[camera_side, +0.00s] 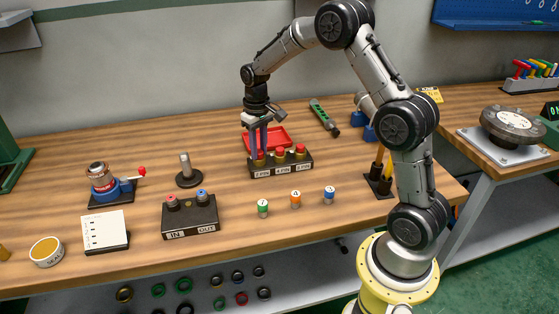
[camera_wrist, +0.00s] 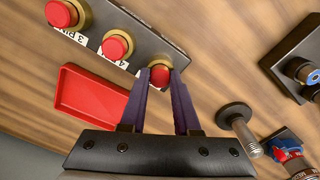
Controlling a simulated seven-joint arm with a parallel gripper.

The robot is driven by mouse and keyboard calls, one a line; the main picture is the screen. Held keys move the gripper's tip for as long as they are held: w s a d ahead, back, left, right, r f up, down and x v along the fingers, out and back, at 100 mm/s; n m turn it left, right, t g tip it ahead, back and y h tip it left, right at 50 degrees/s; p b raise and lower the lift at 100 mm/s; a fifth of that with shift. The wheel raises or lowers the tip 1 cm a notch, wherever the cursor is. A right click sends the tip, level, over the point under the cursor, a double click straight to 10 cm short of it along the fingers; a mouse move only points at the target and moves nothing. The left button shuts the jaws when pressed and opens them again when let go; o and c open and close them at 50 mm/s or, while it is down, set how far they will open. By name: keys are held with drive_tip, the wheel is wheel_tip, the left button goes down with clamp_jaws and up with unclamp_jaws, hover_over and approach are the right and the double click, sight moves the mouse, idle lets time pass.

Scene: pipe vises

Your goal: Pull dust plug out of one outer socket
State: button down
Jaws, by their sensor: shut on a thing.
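A black socket block (camera_side: 284,168) with white PIN labels stands mid-table, with three brass-coloured sockets in a row, each bearing a red dust plug. My gripper (camera_side: 260,151) points down over the left outer socket in the side view. In the wrist view its purple fingers (camera_wrist: 160,76) close on the sides of that outer red plug (camera_wrist: 159,76), which appears at its socket; whether it is lifted at all I cannot tell. The middle plug (camera_wrist: 115,46) and far outer plug (camera_wrist: 58,14) sit in their sockets, apart from my fingers.
A red tray (camera_side: 277,134) lies just behind the block. Green (camera_side: 263,207), orange (camera_side: 295,198) and blue (camera_side: 329,194) connectors stand in front; bare table lies between.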

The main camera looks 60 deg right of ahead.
sight(259, 152)
drive_tip(key=shift+r, duration=0.7)
idle(0.3)
drive_tip(key=shift+r, duration=1.8)
